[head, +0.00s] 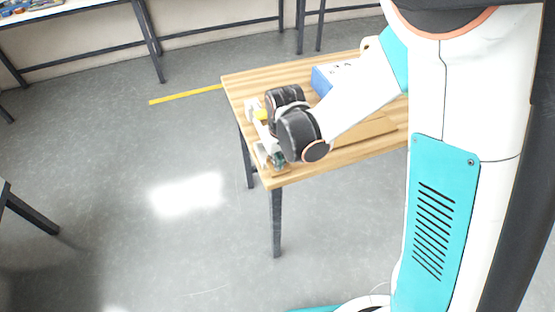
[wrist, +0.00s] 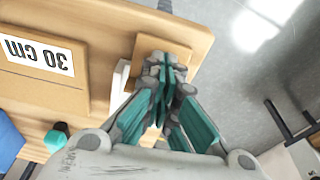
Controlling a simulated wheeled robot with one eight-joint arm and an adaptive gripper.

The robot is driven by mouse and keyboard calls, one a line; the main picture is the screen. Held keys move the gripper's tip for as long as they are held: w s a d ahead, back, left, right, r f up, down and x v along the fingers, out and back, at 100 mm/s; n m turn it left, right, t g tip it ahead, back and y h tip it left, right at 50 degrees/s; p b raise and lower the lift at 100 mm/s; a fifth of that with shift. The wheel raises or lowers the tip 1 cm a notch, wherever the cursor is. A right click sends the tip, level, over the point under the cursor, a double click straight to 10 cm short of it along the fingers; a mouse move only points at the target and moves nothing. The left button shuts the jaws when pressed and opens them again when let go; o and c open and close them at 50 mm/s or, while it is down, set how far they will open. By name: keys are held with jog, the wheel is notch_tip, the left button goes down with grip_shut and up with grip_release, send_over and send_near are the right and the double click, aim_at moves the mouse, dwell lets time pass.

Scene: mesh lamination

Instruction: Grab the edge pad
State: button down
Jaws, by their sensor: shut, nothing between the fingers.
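A flat tan square piece (wrist: 178,52), which may be the edge pad, lies near the table's edge in the wrist view. My gripper (wrist: 165,72) is over it with its teal fingers together and nothing between them. The fingers hide part of the piece, and I cannot tell whether they touch it. In the head view my gripper (head: 278,158) is low over the near left corner of the wooden table (head: 288,179), and the arm hides much of what is under it.
A white strip (wrist: 119,78) stands left of the fingers. A brown panel marked "30 CM" (wrist: 85,98) lies farther left. A teal hexagonal piece (wrist: 55,138) is near my wrist. A blue box (head: 322,82) sits at the table's back. Open floor (head: 120,150) lies left of the table.

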jog(key=shift+s, duration=0.1)
jog(key=shift+s+d, duration=0.35)
jog(key=shift+s, duration=0.55)
jog(key=shift+w, duration=0.1)
